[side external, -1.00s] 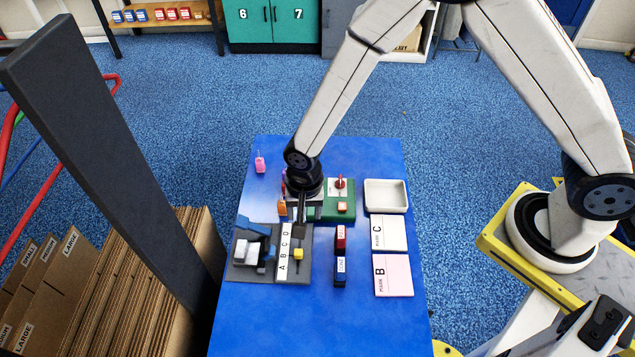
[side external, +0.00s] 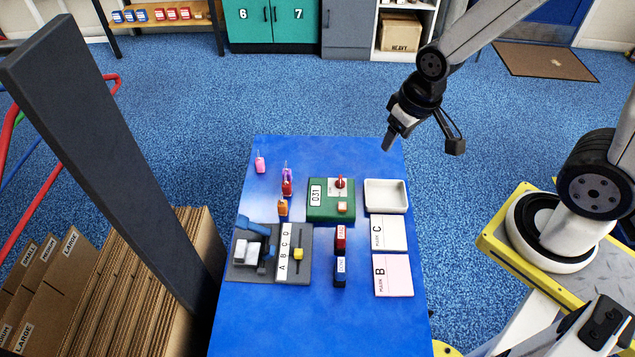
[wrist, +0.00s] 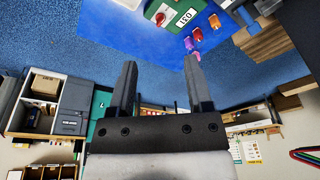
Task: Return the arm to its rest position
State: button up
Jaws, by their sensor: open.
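My gripper (side external: 420,147) is raised in the air above and beyond the far right corner of the blue table (side external: 300,320), apart from everything on it. In the wrist view my gripper (wrist: 158,85) shows two dark fingers spread apart with nothing between them.
On the table are a green box marked 031 (side external: 318,212), a white tray (side external: 386,183), a grey fixture with a lettered strip (side external: 284,254), red (side external: 339,238) and blue (side external: 339,270) blocks, cards and several small coloured tags. A dark post (side external: 110,140) stands left.

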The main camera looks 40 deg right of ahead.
jog(key=shift+s+d+r+n, duration=0.2)
jog(key=shift+s+d+n, duration=0.1)
jog(key=shift+s+d, duration=0.15)
